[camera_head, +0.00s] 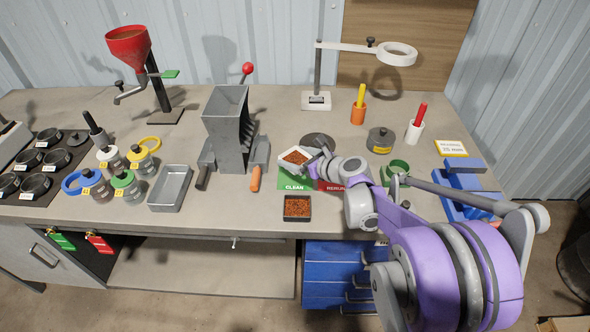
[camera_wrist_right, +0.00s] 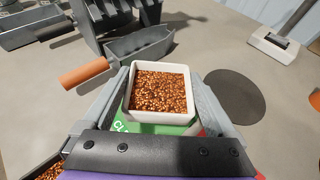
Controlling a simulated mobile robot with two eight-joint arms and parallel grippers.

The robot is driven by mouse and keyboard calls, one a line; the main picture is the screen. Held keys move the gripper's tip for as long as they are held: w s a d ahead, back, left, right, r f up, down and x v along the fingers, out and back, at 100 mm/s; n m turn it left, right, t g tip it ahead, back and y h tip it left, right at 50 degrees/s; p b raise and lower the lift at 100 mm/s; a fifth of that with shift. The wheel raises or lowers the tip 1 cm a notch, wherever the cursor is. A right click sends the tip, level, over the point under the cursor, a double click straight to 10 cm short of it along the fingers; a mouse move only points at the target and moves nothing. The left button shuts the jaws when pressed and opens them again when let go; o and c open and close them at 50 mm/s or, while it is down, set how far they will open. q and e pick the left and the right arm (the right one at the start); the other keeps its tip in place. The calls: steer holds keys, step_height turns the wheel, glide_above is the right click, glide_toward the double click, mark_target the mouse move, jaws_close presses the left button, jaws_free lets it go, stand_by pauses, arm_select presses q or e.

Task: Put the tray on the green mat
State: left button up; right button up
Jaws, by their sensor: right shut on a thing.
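A small white tray (camera_head: 283,163) filled with copper-coloured granules is at the back part of the green mat (camera_head: 293,186), which is marked CLEAN. In the right wrist view the white tray (camera_wrist_right: 128,112) sits between the two fingers of my right gripper (camera_wrist_right: 165,100), which is shut on it. The green mat (camera_wrist_right: 165,130) shows just below the tray there. I cannot tell whether the tray touches the mat or hangs a little above it. My left gripper is in neither view.
A red mat (camera_head: 332,186) adjoins the green one on the right. A dark tray of granules (camera_head: 297,218) lies in front. A dark disc (camera_wrist_right: 235,97) lies right of the tray in the wrist view.

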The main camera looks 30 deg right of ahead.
steer(key=shift+f, duration=2.05)
steer(key=shift+b, duration=0.35)
steer(key=o, duration=1.1)
steer(key=shift+f, duration=0.15)
steer(key=shift+o, duration=0.2)
steer(key=shift+r, duration=0.2)
steer(key=shift+s+r, duration=0.15)
steer(key=shift+s, duration=0.15)
steer(key=v, duration=1.1)
steer(key=shift+s+p, duration=0.25)
steer(key=shift+p, duration=0.05)
steer(key=shift+d, duration=0.1)
